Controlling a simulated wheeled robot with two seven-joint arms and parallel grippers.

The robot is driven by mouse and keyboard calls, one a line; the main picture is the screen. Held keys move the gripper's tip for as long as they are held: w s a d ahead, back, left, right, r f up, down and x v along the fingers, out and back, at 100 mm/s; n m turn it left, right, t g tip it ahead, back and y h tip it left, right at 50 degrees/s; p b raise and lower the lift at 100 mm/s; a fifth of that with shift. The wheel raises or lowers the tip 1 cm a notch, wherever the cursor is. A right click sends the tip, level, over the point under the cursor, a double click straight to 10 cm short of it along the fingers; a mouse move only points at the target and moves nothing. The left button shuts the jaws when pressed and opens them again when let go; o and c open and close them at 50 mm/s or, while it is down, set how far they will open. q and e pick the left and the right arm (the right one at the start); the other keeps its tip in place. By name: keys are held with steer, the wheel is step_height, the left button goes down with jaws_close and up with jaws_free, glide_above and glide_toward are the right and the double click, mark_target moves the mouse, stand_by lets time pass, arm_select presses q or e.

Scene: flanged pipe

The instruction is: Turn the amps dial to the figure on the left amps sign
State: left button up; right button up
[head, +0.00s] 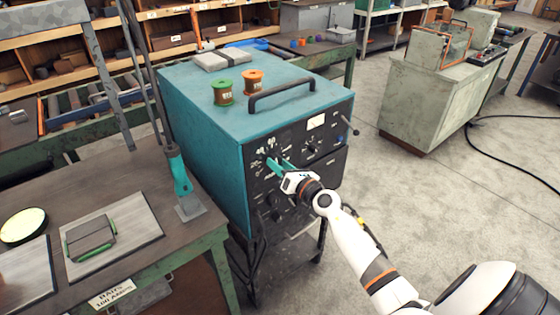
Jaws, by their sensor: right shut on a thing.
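A teal welding machine (205,138) stands in the middle of the head view, with a black front panel (318,168). The amps dial is at the panel's upper left, with pale scale figures (266,146) around it. My right gripper (276,165) reaches in from the lower right and is shut at the dial. Its teal fingers and white wrist hide most of the knob, so its pointer setting cannot be read. No sign with a readable amps figure shows. My left gripper is not in view.
A carry handle (296,93), a green spool (223,92) and an orange spool (252,82) are on the machine's top. A workbench (135,165) stands at left, with a white sign (112,292) on its front edge.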

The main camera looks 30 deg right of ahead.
steer(key=shift+m+p, duration=0.75)
steer(key=shift+m, duration=0.85)
steer(key=o, duration=1)
steer(key=s+b, duration=0.1)
steer(key=s, duration=1.1)
steer(key=shift+d, duration=0.45)
steer(key=shift+f, duration=0.1)
